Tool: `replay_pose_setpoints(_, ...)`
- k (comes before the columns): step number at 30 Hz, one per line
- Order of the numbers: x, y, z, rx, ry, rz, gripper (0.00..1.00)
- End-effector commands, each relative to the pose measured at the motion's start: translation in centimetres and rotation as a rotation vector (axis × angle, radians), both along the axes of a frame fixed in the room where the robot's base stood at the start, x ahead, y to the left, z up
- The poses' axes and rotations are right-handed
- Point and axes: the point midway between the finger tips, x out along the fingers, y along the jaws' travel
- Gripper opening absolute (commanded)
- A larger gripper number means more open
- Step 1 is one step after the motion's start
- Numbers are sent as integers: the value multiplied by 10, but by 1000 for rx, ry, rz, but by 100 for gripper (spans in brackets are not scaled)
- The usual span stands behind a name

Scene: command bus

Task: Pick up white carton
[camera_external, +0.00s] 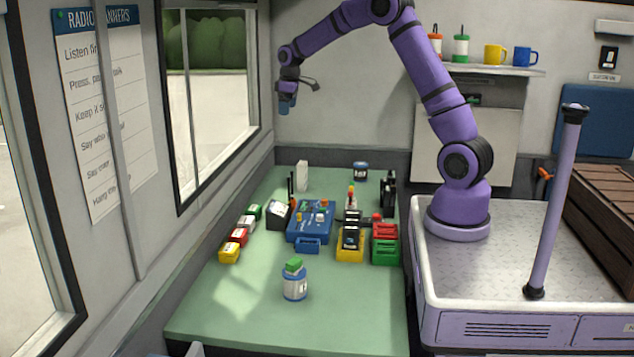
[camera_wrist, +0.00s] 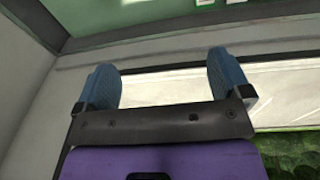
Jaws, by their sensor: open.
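A small upright white carton (camera_external: 302,176) stands at the back of the green table, left of centre, in the external view. A dark upright item next to it on the left is close to it. My gripper (camera_external: 287,108) hangs in the air well above the table's back end, above and slightly left of the carton, apart from it. In the wrist view my gripper (camera_wrist: 165,75) shows two blue fingers spread apart with nothing between them. I cannot make out the carton there with certainty; only small pale shapes show at the top edge.
The green table (camera_external: 240,310) holds a blue case (camera_external: 310,222), yellow (camera_external: 350,246) and green (camera_external: 386,252) holders, several small coloured boxes along the left and a green-lidded jar (camera_external: 294,283). A window wall (camera_external: 215,100) borders the left. The table's front is mostly clear.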

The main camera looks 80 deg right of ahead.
Motion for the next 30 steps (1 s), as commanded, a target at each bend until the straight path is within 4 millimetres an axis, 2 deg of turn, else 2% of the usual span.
replay_pose_setpoints(1,3,-20,-19,7,14,-6,96)
replay_pose_setpoints(9,3,-114,-113,38,67,-15,96)
replay_pose_setpoints(15,-9,-166,-175,61,93,-18,96)
replay_pose_setpoints(18,-15,-181,-195,68,100,-19,96)
replay_pose_setpoints(21,-18,-188,-205,71,104,-18,96)
replay_pose_setpoints(26,-19,-190,-216,73,105,-17,96)
replay_pose_setpoints(30,-19,-190,-235,74,107,-17,96)
